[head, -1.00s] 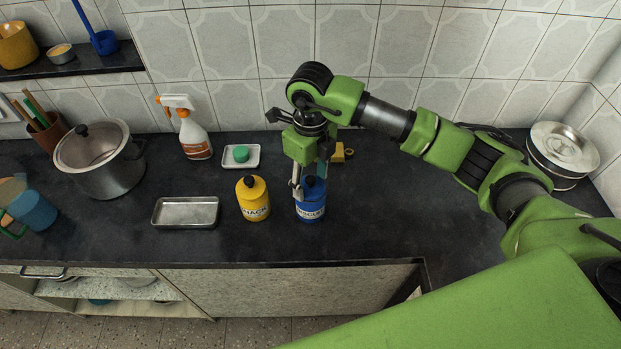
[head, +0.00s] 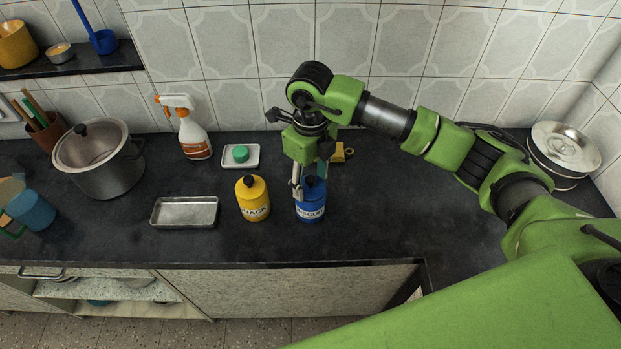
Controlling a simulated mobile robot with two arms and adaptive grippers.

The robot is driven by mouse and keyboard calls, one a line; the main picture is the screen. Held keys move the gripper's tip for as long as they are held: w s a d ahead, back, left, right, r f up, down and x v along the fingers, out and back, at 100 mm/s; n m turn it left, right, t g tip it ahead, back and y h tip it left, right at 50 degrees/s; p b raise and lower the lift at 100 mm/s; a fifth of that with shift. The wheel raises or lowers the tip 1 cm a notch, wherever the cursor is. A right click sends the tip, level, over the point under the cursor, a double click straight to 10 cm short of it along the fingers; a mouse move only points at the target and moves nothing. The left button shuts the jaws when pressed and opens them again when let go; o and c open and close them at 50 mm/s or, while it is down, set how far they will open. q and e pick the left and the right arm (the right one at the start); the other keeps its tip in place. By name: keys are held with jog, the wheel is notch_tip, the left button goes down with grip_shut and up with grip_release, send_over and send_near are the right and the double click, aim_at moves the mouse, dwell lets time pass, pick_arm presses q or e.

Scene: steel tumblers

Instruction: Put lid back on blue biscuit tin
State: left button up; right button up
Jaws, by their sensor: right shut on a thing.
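The blue biscuit tin (head: 311,210) stands upright on the dark counter, right of the middle, with a pale label on its front. A blue lid (head: 314,184) with a dark knob shows at its top, partly hidden by my gripper. It looks level and in line with the tin; I cannot tell whether it is fully seated. My right gripper (head: 306,184) points down over the tin, shut on the lid. My left gripper is not in view.
A yellow tin (head: 253,199) with a dark knob stands close left of the blue tin. A metal tray (head: 185,212), a spray bottle (head: 190,132), a white dish (head: 240,157) and a pot (head: 100,165) are farther left. A yellow object (head: 342,153) lies behind my gripper.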

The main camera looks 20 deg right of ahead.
dwell(0.6)
dwell(0.3)
jog(key=o, duration=1)
jog(key=o, duration=0.4)
jog(key=shift+o, duration=0.2)
jog(key=shift+r, duration=0.1)
jog(key=shift+r+p, duration=1.55)
jog(key=shift+r, duration=1.85)
